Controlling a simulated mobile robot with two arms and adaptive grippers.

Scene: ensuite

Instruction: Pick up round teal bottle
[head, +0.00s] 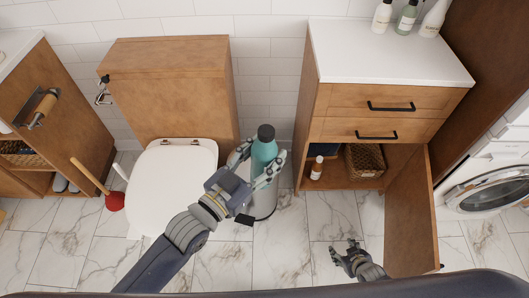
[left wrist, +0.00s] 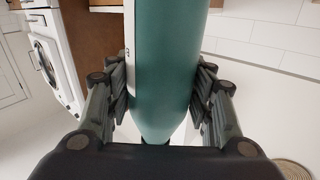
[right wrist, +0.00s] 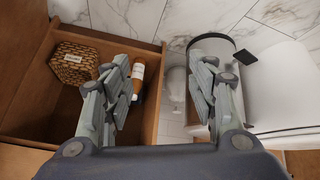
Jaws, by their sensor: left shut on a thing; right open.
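The round teal bottle (head: 264,152) has a dark cap and stands out in the head view between the toilet and the open cabinet. My left gripper (head: 262,172) is shut on it, with a finger on each side. In the left wrist view the bottle (left wrist: 165,70) fills the middle between the fingers (left wrist: 165,95), and a strip of white label shows. The bottle is roughly upright, above a bin, in the head view. My right gripper (head: 350,252) is open and empty, low near the cabinet door. It also shows in the right wrist view (right wrist: 165,80).
A grey pedal bin (head: 262,205) stands beside the white toilet (head: 172,185). The cabinet door (head: 410,215) hangs open on the right. A woven basket (head: 365,160) and an orange-brown bottle (head: 317,168) sit inside. A red plunger (head: 114,201) stands left. Marble floor lies clear in front.

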